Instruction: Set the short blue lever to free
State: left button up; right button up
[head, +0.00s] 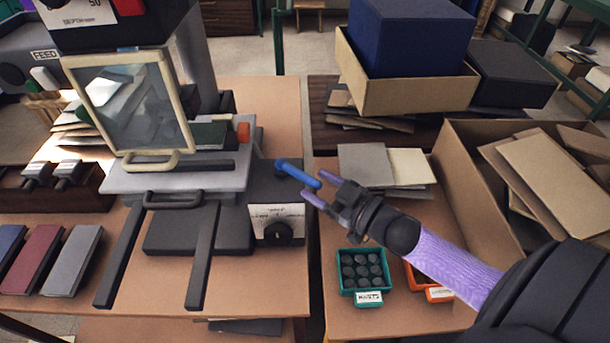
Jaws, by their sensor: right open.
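The short blue lever (298,174) sticks out from the dark machine block in the middle of the head view, slanting down to the right. My right gripper (316,190) reaches in from the right with its purple fingers open at the lever's right end. I cannot tell whether the fingers touch the lever. Below the lever, a white label plate (277,216) with a black knob (278,233) sits on the block's front; its text is too small to read. My left gripper is out of view.
A framed clear guard (132,105) stands over the machine's grey bed. A green tray (361,291) of dark round pieces and an orange tray (436,293) lie below my right arm. Cardboard boxes crowd the right. Coloured slabs (73,261) lie at the left.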

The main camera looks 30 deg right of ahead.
aim_at(306, 175)
jog(key=shift+b+x, duration=0.35)
jog(key=shift+x, duration=1.5)
grip_shut()
